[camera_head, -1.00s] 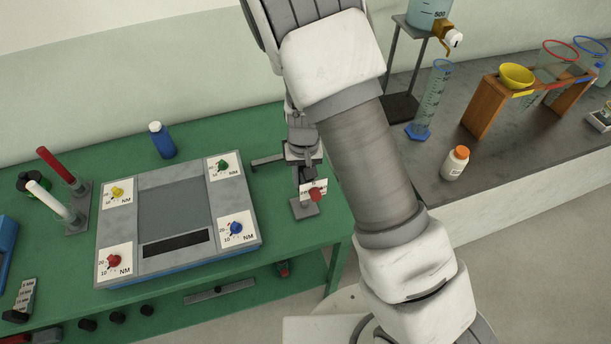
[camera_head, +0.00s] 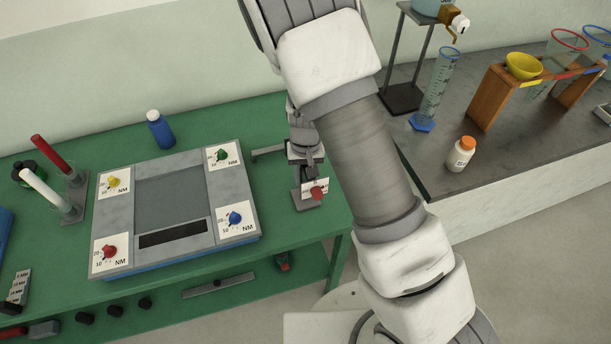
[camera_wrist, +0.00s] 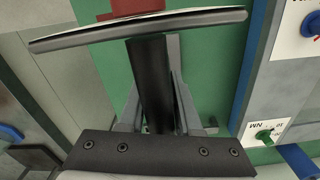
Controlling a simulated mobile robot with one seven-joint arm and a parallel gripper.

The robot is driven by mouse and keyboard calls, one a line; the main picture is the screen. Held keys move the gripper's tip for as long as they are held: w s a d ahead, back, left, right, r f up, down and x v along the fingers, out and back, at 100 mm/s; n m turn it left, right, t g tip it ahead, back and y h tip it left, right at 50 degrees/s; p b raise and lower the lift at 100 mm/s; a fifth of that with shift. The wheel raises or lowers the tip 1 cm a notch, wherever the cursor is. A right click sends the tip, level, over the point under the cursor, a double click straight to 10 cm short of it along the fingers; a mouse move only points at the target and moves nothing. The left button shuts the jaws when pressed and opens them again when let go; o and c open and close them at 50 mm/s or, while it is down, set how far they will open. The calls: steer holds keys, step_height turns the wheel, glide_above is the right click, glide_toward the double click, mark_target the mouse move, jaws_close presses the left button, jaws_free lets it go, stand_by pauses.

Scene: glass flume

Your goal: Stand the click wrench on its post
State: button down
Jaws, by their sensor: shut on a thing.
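My gripper (camera_head: 304,160) is over the right end of the green bench, pointing down and partly hidden by my arm. It is shut on the click wrench, whose dark shaft (camera_wrist: 150,75) shows between the fingers in the wrist view, with a grey crossbar (camera_wrist: 140,24) across the top. In the head view most of the wrench is hidden or too small to make out. A grey post base (camera_head: 306,204) stands directly below the gripper. I cannot tell whether wrench and post touch.
A grey panel (camera_head: 172,190) with several coloured dials lies left of the gripper. A blue bottle (camera_head: 159,129) stands behind it. Red (camera_head: 52,153) and white (camera_head: 45,190) rods stand at far left. The grey counter (camera_head: 430,180) with glassware and a white bottle (camera_head: 461,154) is right.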

steer(key=shift+f+b, duration=1)
steer(key=shift+f, duration=0.1)
stand_by(0.5)
steer(key=c, duration=0.5)
jaws_free()
